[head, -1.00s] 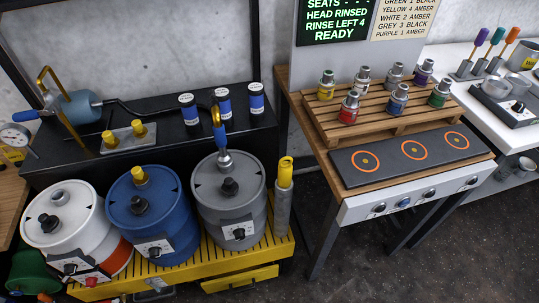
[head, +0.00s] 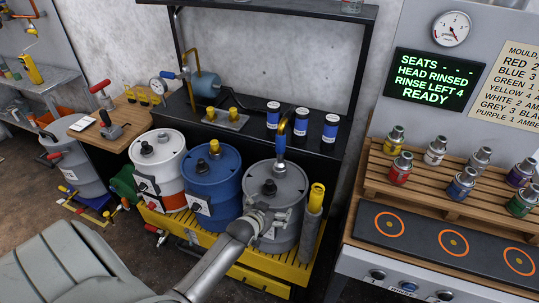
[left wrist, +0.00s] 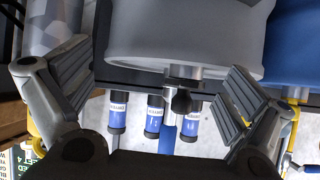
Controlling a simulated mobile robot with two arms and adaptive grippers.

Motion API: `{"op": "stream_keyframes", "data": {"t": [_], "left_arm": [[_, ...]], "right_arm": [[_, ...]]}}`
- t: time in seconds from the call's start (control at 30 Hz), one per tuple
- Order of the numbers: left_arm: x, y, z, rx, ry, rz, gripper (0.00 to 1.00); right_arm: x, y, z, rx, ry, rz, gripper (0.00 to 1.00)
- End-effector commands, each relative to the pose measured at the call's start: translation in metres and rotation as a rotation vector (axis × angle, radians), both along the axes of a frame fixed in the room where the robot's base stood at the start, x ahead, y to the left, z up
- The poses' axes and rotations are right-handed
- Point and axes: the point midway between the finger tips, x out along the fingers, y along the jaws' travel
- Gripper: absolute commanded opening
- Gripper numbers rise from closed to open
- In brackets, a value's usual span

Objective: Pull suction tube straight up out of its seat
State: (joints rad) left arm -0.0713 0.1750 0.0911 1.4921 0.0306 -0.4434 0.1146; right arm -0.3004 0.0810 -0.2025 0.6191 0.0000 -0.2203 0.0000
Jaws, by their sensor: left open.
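The suction tube (head: 282,145), with a blue grip and a yellow hooked top, stands upright in the top of the grey drum (head: 290,188). My left gripper (head: 265,222) is in front of the grey drum, low and apart from the tube. In the left wrist view my left gripper (left wrist: 155,88) has its two fingers spread wide with nothing held. That view is upside down; the grey drum (left wrist: 180,35) is between and beyond the fingers, with a dark knob and the blue grip (left wrist: 168,132) below it. My right gripper is not in view.
A blue drum (head: 210,180) and a white drum (head: 158,158) stand left of the grey one on a yellow grated pallet (head: 165,222). A grey cylinder with a yellow top (head: 316,198) is close on the right. Blue-labelled canisters (head: 301,121) stand on the black shelf behind.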

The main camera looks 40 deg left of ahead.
Motion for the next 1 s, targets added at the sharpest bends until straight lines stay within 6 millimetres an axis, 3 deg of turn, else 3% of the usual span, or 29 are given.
{"op": "stream_keyframes", "data": {"t": [0.03, 0.2, 0.37, 0.67, 1.0], "left_arm": [[0.016, 0.01, 0.031, 0.004, -0.062, 0.016, 1.0], [0.048, 0.035, 0.112, 0.007, -0.224, 0.056, 1.0], [0.059, 0.047, 0.153, 0.009, -0.305, 0.075, 1.0], [0.084, 0.057, 0.147, 0.009, -0.33, 0.08, 1.0], [0.131, 0.068, 0.135, 0.009, -0.328, 0.08, 1.0]], "right_arm": [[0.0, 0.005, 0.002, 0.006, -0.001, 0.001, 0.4], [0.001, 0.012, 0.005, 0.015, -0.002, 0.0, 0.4], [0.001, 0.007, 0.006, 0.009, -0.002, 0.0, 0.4], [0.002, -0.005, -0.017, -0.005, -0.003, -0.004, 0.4], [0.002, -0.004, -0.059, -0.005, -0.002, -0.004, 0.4]]}}
